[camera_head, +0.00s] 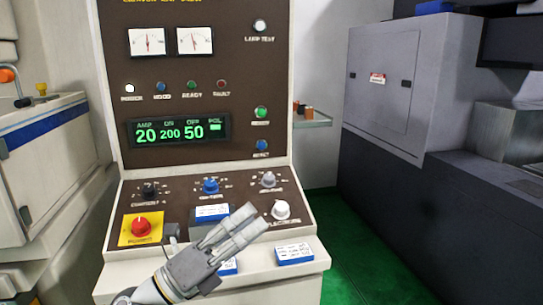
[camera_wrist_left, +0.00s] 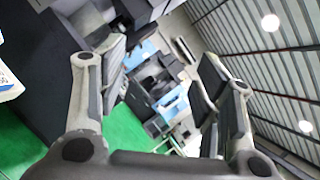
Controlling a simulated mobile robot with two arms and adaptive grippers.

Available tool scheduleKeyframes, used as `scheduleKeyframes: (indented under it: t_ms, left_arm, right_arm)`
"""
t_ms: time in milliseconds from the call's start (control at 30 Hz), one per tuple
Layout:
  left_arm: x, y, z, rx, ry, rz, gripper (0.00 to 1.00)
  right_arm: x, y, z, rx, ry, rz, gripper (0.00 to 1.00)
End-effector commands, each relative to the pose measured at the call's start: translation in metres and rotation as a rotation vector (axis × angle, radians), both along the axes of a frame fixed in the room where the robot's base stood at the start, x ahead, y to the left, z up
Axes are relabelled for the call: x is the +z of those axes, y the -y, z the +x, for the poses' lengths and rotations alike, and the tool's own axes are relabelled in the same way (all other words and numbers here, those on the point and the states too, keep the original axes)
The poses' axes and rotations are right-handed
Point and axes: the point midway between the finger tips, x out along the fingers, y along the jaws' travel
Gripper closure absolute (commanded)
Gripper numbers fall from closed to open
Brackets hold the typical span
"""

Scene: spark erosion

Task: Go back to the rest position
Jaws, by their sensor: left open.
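My left gripper (camera_head: 236,231) is in front of the sloped lower panel of a control console (camera_head: 200,170). In the head view its fingers point up and to the right, toward a white knob (camera_head: 280,210). I cannot tell from this view whether they touch the panel. In the left wrist view the two fingers of the left gripper (camera_wrist_left: 158,90) are spread wide with nothing between them. Beyond them are the green floor (camera_wrist_left: 125,130), blue-topped furniture and the ceiling. My right gripper is in neither view.
The console has a red emergency knob (camera_head: 141,226) on a yellow plate and a lit display (camera_head: 180,130). Blue-and-white boxes lie on its ledge, one at the right (camera_head: 295,255). A grey cabinet (camera_head: 385,85) stands at right. Green floor (camera_head: 350,260) is open between them.

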Motion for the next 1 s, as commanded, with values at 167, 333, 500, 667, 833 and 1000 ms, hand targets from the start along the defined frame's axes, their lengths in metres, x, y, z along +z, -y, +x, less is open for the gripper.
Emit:
scheduleKeyframes:
  t_ms: [167,333,500,667,833,1000]
  left_arm:
    - [-0.027,-0.057,0.019,0.178,-0.382,-0.467,0.4]
    - [-0.107,-0.119,0.021,0.395,-0.781,-0.851,0.4]
    - [-0.218,-0.162,-0.021,0.659,-1.198,-1.167,0.4]
    - [-0.306,-0.176,-0.093,0.908,-1.541,-1.368,0.4]
    - [-0.358,-0.174,-0.167,1.12,-1.799,-1.478,0.4]
    - [-0.386,-0.166,-0.234,1.299,-2.0,-1.532,0.4]
  right_arm:
    - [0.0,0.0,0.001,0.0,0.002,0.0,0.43]
    - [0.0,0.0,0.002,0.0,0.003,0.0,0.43]
    - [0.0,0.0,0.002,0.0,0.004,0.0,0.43]
    - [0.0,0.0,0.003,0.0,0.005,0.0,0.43]
    - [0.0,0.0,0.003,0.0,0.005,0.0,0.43]
    - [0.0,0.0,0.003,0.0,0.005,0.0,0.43]
